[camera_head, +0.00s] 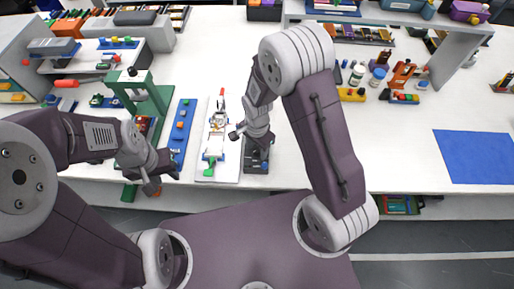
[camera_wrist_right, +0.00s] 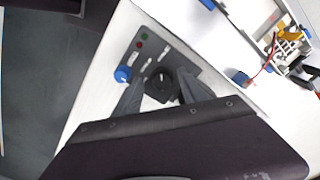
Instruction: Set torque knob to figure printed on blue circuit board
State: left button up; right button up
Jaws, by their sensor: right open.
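A dark grey control panel (camera_head: 257,160) lies near the table's front edge, below my right gripper (camera_head: 252,140). Which knob sets torque is not readable. A long blue board (camera_head: 181,135) with small coloured parts lies left of the panel; no figure is legible. My left gripper (camera_head: 150,186) hangs near the front edge, its opening unclear.
A white board with a small device (camera_head: 217,135) lies between the blue board and panel. A green press-like stand (camera_head: 150,95) is close to my left gripper. Bottles and small parts (camera_head: 378,76) stand back right. A blue mat (camera_head: 475,156) lies right; the table around it is clear.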

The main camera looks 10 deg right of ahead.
jog(key=shift+w+f, duration=0.1)
jog(key=shift+w, duration=0.1)
jog(key=c, duration=0.6)
grip_shut()
jog(key=n+p, duration=0.1)
jog(key=n, duration=0.3)
jog(key=n+p, duration=0.1)
jog(key=n, duration=0.4)
jog(key=shift+w+a, duration=0.1)
jog(key=n+p, duration=0.1)
jog(key=n, duration=0.4)
jog(key=shift+n, duration=0.4)
jog(key=n, duration=0.4)
jog(key=shift+n+p, duration=0.35)
jog(key=shift+n, duration=0.05)
